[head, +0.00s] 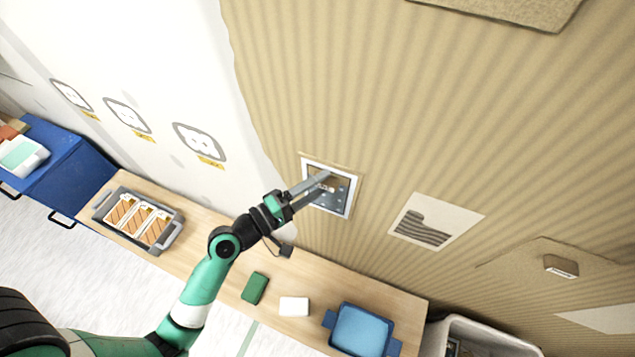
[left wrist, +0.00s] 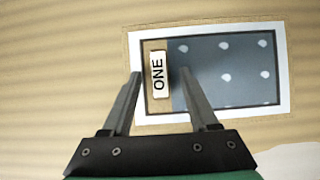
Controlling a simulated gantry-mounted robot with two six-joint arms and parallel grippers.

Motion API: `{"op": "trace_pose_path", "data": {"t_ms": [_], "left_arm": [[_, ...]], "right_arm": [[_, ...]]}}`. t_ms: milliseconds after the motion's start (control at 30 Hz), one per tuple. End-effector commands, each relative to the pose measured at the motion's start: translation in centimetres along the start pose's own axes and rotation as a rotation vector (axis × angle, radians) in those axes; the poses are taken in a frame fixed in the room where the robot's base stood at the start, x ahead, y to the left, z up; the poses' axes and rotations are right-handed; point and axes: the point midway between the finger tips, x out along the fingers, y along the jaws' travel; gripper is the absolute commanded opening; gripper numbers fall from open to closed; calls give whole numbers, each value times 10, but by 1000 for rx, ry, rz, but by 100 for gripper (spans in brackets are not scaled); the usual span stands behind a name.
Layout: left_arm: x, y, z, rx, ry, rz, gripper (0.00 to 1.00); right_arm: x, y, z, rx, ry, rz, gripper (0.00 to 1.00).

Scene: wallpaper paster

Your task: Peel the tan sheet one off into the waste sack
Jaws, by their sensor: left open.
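A tan strip with a white label reading ONE (left wrist: 158,75) lies along one edge of a dark grey, white-dotted panel (left wrist: 225,73) inside a white frame on the wall. The framed panel also shows in the head view (head: 341,193). My left gripper (head: 324,181) is open in front of the panel. In the left wrist view its fingers (left wrist: 161,72) stand on either side of the label, with nothing seen gripped; contact is unclear. A pale open container (head: 436,336), possibly the waste sack, stands at the lower right, partly cut off. My right gripper is out of view.
Ribbed tan covering spans the wall; bare white wall lies left. A wooden bench (head: 212,215) below holds a grey tray (head: 170,239), a green block (head: 254,288), a white block (head: 294,306) and a blue tray (head: 361,330). A striped-patch card (head: 436,220) is right of the frame.

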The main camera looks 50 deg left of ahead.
Motion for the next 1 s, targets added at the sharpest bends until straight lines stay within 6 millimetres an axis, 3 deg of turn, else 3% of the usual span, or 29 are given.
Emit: {"op": "trace_pose_path", "data": {"t_ms": [100,433,1000], "left_arm": [[0,0,0,0,0,0,60],[0,0,0,1,0,0,1],[-9,0,5,1,0,0,0]], "right_arm": [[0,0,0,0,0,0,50],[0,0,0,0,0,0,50],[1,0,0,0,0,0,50]]}}
